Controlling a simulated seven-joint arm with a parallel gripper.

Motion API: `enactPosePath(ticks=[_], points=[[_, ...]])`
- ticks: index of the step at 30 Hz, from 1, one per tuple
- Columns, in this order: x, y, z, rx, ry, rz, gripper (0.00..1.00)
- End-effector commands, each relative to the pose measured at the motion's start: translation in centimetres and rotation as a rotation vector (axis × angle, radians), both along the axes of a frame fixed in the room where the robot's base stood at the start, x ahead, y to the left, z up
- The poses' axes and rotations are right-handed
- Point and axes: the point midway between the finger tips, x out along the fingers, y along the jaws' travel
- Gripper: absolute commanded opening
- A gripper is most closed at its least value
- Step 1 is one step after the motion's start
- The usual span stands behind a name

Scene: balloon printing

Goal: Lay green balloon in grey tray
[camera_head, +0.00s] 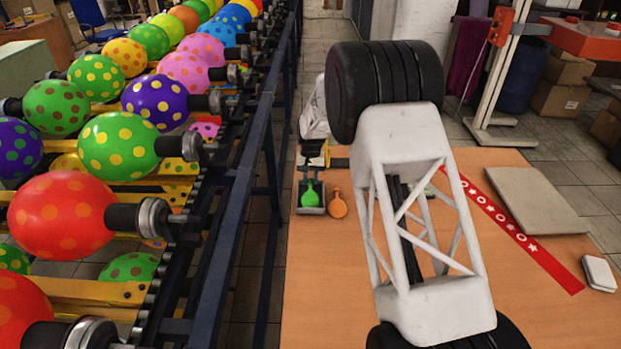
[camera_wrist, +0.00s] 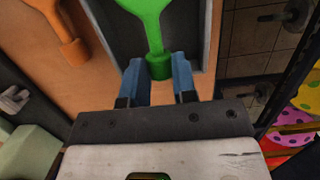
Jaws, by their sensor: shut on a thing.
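The green balloon (camera_head: 311,195) is flat and uninflated. It lies within the outline of the small grey tray (camera_head: 312,210) near the table's left edge. In the wrist view, my gripper (camera_wrist: 158,66) has its blue fingertips on either side of the green balloon's neck (camera_wrist: 157,40) and is shut on it. The balloon's wide end points away from my gripper. The grey tray (camera_wrist: 206,40) shows behind and beside it. I cannot tell whether the balloon touches the tray floor.
A flat orange balloon (camera_head: 337,204) lies on the wooden table (camera_head: 320,290) just right of the tray. A red patterned strip (camera_head: 515,235), a grey slab (camera_head: 540,200) and a small white box (camera_head: 599,274) lie to the right. A conveyor rack with inflated balloons (camera_head: 120,146) stands left.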

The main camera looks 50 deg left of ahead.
Motion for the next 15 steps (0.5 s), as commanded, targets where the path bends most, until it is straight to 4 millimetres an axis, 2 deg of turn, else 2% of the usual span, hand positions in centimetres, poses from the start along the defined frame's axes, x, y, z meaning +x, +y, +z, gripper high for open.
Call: enactPosePath(ticks=[1, 5, 11, 15], points=[[-0.5, -0.6, -1.9, -0.018, 0.012, 0.001, 0.27], [-0.5, -0.6, -2.1, -0.019, 0.013, 0.001, 0.45], [-0.5, -0.6, -1.8, -0.02, 0.014, 0.001, 0.46], [-0.4, -0.5, -0.9, -0.018, 0.013, 0.001, 0.46]])
